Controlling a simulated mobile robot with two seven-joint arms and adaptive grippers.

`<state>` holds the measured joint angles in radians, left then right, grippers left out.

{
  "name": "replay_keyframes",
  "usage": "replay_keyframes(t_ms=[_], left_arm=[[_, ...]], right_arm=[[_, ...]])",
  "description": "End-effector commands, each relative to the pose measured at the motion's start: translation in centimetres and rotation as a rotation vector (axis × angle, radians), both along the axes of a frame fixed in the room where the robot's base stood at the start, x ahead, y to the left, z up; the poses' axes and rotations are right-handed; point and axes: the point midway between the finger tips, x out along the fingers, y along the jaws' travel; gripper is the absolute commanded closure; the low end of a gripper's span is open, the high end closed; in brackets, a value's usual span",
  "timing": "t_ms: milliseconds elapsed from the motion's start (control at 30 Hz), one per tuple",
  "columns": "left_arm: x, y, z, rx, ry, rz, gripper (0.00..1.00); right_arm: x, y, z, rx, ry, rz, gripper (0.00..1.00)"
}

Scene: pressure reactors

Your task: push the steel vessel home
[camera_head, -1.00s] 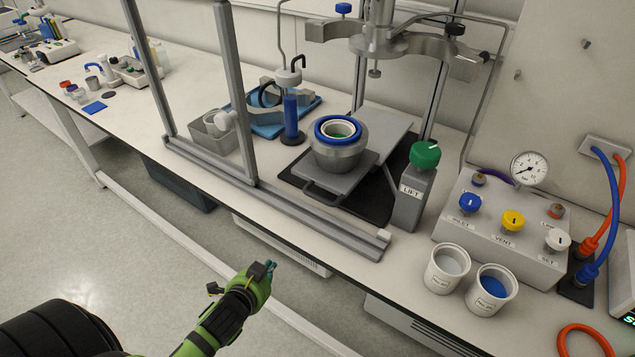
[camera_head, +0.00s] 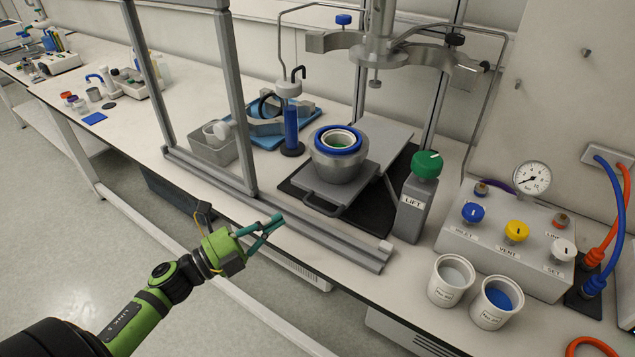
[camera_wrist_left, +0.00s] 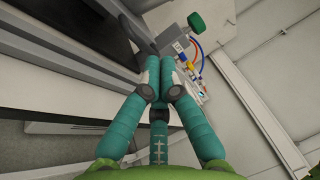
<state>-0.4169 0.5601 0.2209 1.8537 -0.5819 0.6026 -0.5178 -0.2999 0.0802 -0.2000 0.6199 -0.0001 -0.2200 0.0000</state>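The steel vessel (camera_head: 341,167) stands upright with a blue ring on its rim and a white and green inside. It sits on a grey sliding plate (camera_head: 352,186) with a front loop handle (camera_head: 322,207), forward of the overhead steel clamp head (camera_head: 383,45). My left gripper (camera_head: 279,220) is in front of the bench edge, left of and nearer than the handle, touching nothing visible. Its teal fingers meet at the tips, with nothing seen between them; they also show in the left wrist view (camera_wrist_left: 160,62). My right gripper is out of view.
A grey frame rail (camera_head: 310,236) runs along the bench front, with an upright post (camera_head: 236,110) at left. The green-knobbed LIFT post (camera_head: 412,208) stands right of the plate. Two white tubs (camera_head: 450,280) and a valve box (camera_head: 510,245) are farther right.

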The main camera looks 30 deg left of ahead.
Motion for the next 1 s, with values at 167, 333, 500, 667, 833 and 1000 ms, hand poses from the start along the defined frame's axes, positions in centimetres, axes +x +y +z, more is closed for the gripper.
replay_keyframes(t_ms=[167,333,500,667,833,1000], left_arm=[[1.0,-0.8,0.5,0.013,-0.012,-0.017,1.00],[3.7,-2.4,1.3,0.010,-0.013,-0.015,1.00],[6.9,-4.3,2.0,0.008,-0.012,-0.014,1.00],[9.5,-4.9,2.4,0.010,-0.010,-0.012,1.00],[11.3,-4.5,2.7,0.009,-0.009,-0.013,1.00],[12.0,-4.3,2.7,0.009,-0.007,-0.014,1.00]], right_arm=[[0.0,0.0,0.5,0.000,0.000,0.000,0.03],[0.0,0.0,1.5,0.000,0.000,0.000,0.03],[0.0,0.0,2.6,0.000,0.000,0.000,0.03],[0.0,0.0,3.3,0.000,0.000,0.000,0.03],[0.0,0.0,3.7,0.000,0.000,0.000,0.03],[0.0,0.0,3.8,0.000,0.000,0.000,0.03]])
